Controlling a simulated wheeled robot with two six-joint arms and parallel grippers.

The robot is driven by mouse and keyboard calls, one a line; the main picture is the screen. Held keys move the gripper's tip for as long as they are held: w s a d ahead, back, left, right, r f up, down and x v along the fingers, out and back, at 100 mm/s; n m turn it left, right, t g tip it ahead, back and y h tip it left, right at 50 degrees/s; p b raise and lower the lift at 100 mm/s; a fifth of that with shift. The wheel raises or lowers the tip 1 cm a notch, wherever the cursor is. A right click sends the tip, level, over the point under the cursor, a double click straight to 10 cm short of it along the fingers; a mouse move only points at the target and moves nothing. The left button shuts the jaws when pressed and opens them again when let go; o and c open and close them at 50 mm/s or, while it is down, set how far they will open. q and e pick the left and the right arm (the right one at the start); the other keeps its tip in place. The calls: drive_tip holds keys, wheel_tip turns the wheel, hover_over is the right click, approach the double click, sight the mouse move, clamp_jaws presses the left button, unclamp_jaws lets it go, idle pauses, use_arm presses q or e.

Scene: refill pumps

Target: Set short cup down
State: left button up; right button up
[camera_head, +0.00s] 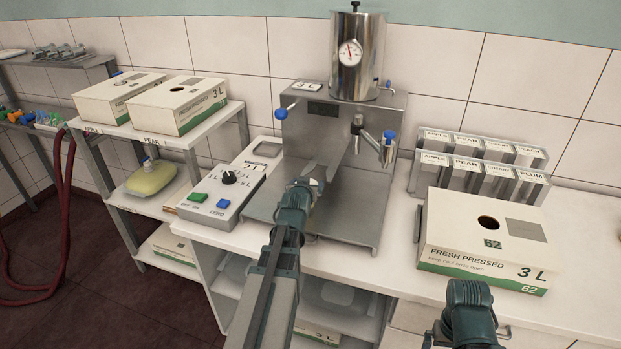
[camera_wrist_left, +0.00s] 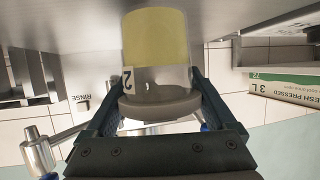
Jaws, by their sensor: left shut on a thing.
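In the left wrist view, a clear cup (camera_wrist_left: 155,40) with yellow contents and a white label marked 2 sits between the fingers of my left gripper (camera_wrist_left: 158,92). The fingers are shut on it near its thick base. In the head view my left gripper (camera_head: 305,186) reaches over the metal tray (camera_head: 345,218) of the filling stand (camera_head: 322,128), and my arm mostly hides the cup. I cannot tell whether the cup touches the tray.
A control box (camera_head: 222,192) with green and blue buttons stands left of the tray. A juice carton (camera_head: 490,235) and rows of labelled metal containers (camera_head: 480,165) are to the right. The stand's blue-handled taps (camera_head: 388,150) overhang the tray. The counter front is clear.

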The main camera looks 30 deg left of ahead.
use_arm(q)
drive_tip(key=w, duration=0.1)
drive_tip(key=w+a, duration=0.1)
drive_tip(key=w, duration=0.1)
drive_tip(key=w+a, duration=0.1)
drive_tip(key=shift+w+a, duration=0.1)
drive_tip(key=shift+w, duration=0.3)
drive_tip(key=shift+f+b, duration=0.85)
drive_tip(key=shift+f, duration=0.1)
drive_tip(key=shift+s+r, duration=0.15)
drive_tip(key=shift+r, duration=0.05)
drive_tip(key=shift+f, duration=0.15)
drive_tip(key=o, duration=1.3)
use_arm(e)
drive_tip(key=shift+w+f, duration=0.2)
drive_tip(key=shift+f, duration=0.25)
drive_tip(key=shift+w+f, duration=0.2)
drive_tip(key=shift+f, duration=0.25)
